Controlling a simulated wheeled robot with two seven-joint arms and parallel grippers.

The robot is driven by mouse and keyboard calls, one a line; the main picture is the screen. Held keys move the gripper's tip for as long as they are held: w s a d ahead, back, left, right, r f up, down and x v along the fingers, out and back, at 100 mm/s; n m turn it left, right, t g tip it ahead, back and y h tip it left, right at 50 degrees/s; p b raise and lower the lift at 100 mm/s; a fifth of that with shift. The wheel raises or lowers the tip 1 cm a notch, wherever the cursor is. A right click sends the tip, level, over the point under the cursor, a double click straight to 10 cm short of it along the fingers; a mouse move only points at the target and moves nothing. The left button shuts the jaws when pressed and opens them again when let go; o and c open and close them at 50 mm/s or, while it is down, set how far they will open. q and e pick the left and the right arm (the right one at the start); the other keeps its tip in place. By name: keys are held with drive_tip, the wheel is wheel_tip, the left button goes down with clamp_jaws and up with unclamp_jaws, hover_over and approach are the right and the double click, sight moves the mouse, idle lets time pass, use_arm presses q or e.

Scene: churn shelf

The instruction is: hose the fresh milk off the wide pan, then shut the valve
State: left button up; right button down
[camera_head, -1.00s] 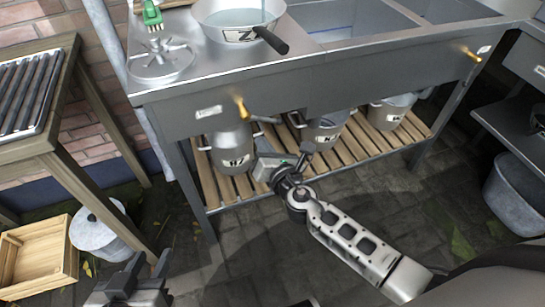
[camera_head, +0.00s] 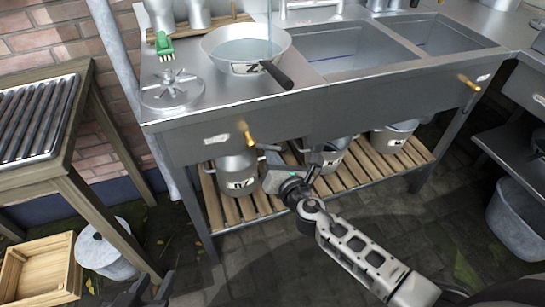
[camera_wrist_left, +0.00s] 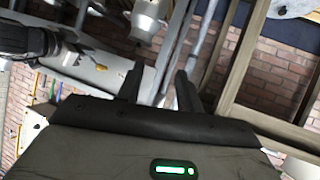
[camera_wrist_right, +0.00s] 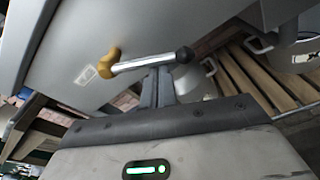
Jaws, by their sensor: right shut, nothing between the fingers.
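The wide pan (camera_head: 222,60), with a dark handle and a Z label, stands on the steel counter. A thin stream (camera_head: 269,28) falls into the pale, bluish liquid in it; I cannot tell milk from water. The yellow valve (camera_head: 249,134) is on the counter's front; its metal lever with a black ball end (camera_wrist_right: 150,62) lies roughly sideways. My right gripper (camera_wrist_right: 161,75) is shut and empty, its fingertips right at the lever near the ball; contact is unclear. My left gripper (camera_wrist_left: 158,85) is open and empty, low at the left of the head view (camera_head: 145,290).
A green brush (camera_head: 164,43) and a spoked metal disc (camera_head: 172,88) lie left of the pan. Sink basins (camera_head: 360,50) are at right, with a second yellow valve (camera_head: 468,82). Labelled pots (camera_head: 237,172) stand on the slatted shelf below. A wooden crate (camera_head: 40,268) is on the floor.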

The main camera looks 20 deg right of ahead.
sight(279, 149)
use_arm(q)
drive_tip(key=shift+r+p, duration=0.15)
drive_tip(key=shift+p, duration=0.15)
use_arm(e)
drive_tip(key=shift+d+r+n, duration=0.15)
drive_tip(key=shift+r+n, duration=0.15)
use_arm(q)
drive_tip(key=shift+s+r, duration=0.1)
drive_tip(key=r+p, duration=0.1)
drive_tip(key=p, duration=0.2)
drive_tip(key=shift+a+r, duration=0.1)
drive_tip(key=shift+a, duration=0.05)
use_arm(e)
drive_tip(key=r+n, duration=0.1)
drive_tip(key=d+r+n, duration=0.1)
drive_tip(key=shift+n+h, duration=0.3)
drive_tip(key=shift+n, duration=0.1)
use_arm(q)
drive_tip(key=shift+p, duration=0.3)
